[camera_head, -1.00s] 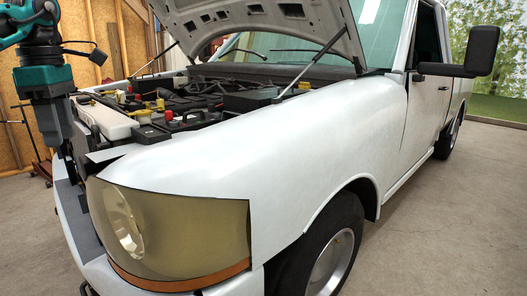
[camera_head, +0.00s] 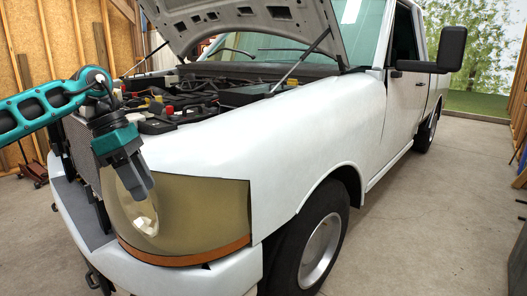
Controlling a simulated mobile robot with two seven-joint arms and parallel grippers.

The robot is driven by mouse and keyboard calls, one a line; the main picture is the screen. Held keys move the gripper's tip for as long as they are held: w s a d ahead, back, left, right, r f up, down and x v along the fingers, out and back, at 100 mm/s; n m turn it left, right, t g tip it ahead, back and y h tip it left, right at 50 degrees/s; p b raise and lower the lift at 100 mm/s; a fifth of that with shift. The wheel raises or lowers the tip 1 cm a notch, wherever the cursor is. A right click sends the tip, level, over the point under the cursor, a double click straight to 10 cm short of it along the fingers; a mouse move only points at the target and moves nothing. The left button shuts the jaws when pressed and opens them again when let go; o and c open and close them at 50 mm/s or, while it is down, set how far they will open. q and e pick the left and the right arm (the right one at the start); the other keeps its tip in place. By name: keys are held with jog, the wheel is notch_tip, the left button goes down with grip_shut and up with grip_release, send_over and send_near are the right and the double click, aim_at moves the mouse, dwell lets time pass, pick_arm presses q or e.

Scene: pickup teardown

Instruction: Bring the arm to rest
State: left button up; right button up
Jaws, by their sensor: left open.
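My left gripper (camera_head: 143,197) hangs in front of the truck's front corner, pointing down, with its teal and grey wrist above it. It is open, with nothing seen between its fingers. Its tips overlap the headlight lens (camera_head: 148,226) in the picture; I cannot tell whether they touch. My left arm (camera_head: 45,104) reaches in from the left.
A white pickup truck (camera_head: 235,150) stands with its hood (camera_head: 250,20) raised and the engine bay (camera_head: 190,100) exposed. Its side mirror (camera_head: 450,48) sticks out at upper right. Concrete floor (camera_head: 425,230) is clear right of the truck. A wooden wall (camera_head: 65,45) stands at left.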

pick_arm(q)
jog(key=s+d+f+n+t+h, duration=0.15)
jog(key=d+f+n+h, duration=0.3)
jog(key=d, duration=0.45)
jog(key=s+d+f+n+t+h, duration=0.1)
jog(key=s+d+f+n+h, duration=0.25)
jog(key=d+h, duration=0.45)
jog(key=s+d+f+n+t+h, duration=0.1)
jog(key=s+d+f+n+h, duration=0.3)
jog(key=d, duration=0.7)
jog(key=a+f+n+t+y, duration=0.5)
jog(key=f+n+t+y, duration=0.1)
jog(key=n, duration=0.7)
jog(key=a+f+n+t+y, duration=0.5)
jog(key=f+n+t+y, duration=0.15)
jog(key=n, duration=0.65)
jog(key=s+a+f+n+g+y, duration=0.2)
jog(key=s+a+f+n+y, duration=0.1)
jog(key=s+f, duration=0.4)
jog(key=s+a+f+n+g+y, duration=0.3)
jog(key=s+a+f+n, duration=0.3)
jog(key=s+f+n, duration=0.1)
jog(key=shift+s+a+n, duration=0.15)
jog(key=shift+s+n, duration=0.05)
jog(key=shift+n, duration=0.1)
